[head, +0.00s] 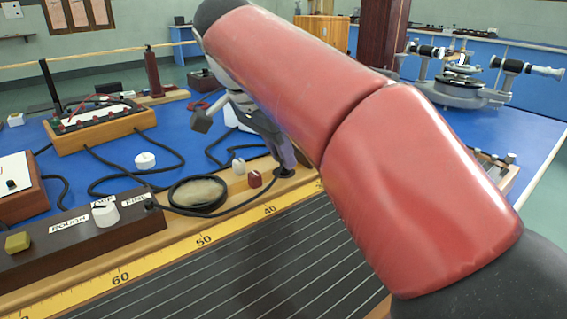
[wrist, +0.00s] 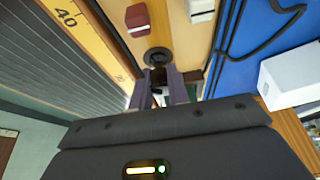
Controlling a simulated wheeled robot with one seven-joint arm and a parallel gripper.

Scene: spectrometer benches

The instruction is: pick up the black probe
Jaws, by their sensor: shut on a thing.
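My gripper (wrist: 160,84) points down at the wooden strip beside the yellow scale, with its two purple-grey fingers closed around a small dark thing. This looks like the black probe (wrist: 158,56), whose round black end shows just beyond the fingertips in the wrist view. In the head view my gripper (head: 286,166) is at the strip's right part, partly behind my red arm. The dark base of the probe (head: 285,174) shows under the fingers there. I cannot tell whether the probe still touches the wood.
A red block (head: 254,179) and a white block (head: 238,166) stand close left of the gripper. A coiled black cable (head: 198,196) lies left of them. The yellow scale (head: 205,240) runs in front. A white box (wrist: 290,75) sits on the blue table in the wrist view.

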